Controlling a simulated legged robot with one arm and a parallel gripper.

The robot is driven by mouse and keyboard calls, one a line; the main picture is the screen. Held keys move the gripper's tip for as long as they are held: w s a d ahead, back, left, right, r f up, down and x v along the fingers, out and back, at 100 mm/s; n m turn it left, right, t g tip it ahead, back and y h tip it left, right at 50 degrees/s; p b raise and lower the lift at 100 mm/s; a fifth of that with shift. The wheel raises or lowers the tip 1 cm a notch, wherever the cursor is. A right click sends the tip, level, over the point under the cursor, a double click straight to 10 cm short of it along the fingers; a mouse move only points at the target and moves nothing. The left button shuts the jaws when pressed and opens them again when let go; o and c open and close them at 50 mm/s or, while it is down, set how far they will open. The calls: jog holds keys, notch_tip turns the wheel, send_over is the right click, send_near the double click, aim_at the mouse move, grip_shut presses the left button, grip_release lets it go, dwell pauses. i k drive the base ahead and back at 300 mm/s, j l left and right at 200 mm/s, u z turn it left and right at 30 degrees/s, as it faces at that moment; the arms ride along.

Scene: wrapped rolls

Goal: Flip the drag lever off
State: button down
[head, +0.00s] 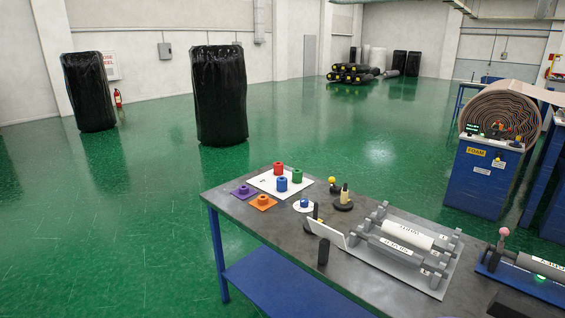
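No lever has a readable "drag" label, so I cannot tell for sure which one is the drag lever. A lever with a pink ball knob (503,232) stands upright at the left end of a grey roller on a blue base (491,266), at the right of the grey table. A green light glows near that roller, and its label is unreadable. A short lever with a yellow knob (332,181) stands on a dark base near the table's back edge. My gripper is not in view.
The grey table (236,208) holds a two-roller stand (408,240), coloured pegs on a white board (266,181), and small black posts. A blue FOAM cabinet (480,185) stands behind right. Black wrapped rolls (220,95) stand on open green floor.

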aim_at(331, 180)
jog(key=i+z, duration=0.15)
jog(key=i, duration=0.35)
jog(key=i+j+z, duration=0.15)
jog(key=i, duration=0.35)
jog(key=i+j+z, duration=0.15)
jog(key=i, duration=0.35)
